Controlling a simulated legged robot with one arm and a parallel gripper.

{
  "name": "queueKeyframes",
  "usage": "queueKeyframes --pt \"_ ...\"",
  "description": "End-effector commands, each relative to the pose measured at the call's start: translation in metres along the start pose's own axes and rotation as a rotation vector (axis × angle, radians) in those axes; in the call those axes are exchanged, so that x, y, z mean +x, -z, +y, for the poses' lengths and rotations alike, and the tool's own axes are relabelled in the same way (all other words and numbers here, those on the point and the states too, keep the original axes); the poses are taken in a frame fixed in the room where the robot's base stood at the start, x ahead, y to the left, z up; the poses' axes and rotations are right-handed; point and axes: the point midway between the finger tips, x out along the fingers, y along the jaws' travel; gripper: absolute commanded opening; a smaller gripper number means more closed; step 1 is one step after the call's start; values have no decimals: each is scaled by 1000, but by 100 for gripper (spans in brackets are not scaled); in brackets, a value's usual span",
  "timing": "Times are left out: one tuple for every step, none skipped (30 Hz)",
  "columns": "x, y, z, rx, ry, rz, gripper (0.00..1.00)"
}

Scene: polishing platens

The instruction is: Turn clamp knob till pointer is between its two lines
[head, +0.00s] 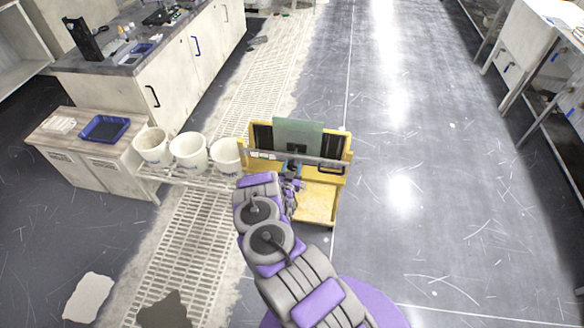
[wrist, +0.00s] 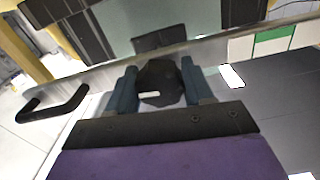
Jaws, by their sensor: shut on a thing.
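In the wrist view, the black clamp knob (wrist: 162,82) sits between the two blue fingers of my gripper (wrist: 159,70), which is shut on it. A short white mark, perhaps the pointer, shows on the knob's face. I cannot make out its two lines. The knob is in front of a pale metal bar (wrist: 105,72), with a dark block behind that bar. In the head view, my gripper (head: 291,180) is at the front of the yellow stand (head: 318,203), and my arm hides the knob.
A grey-green plate (head: 297,134) stands upright in the yellow stand. A black handle (wrist: 52,104) is left of my gripper, and a green-and-white strip (wrist: 272,42) is to the right. White buckets (head: 188,152) stand left of the stand; the floor to its right is clear.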

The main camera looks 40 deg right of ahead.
Motion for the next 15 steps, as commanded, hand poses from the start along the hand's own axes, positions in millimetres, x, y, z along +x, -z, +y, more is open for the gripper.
queueKeyframes --pt "0 -1 0 6 0 -2 21" --pt "0 -1 0 12 0 -2 21" --pt "0 -1 0 23 0 -2 21" --pt "0 -1 0 33 0 -2 21" --pt "0 -2 0 43 0 -2 21" --pt "0 -2 0 61 0 -2 21" --pt "0 -2 0 76 0 -3 21" --pt "0 -2 0 93 0 -3 21" --pt "0 -3 0 118 0 -3 21" --pt "0 -3 0 140 0 -4 21" --pt "0 -3 -1 161 0 -4 21" --pt "0 -3 -1 193 0 -4 21" --pt "0 -3 -1 218 0 -4 21" --pt "0 -3 -1 244 0 -5 21" --pt "0 -4 -1 279 0 -5 21"
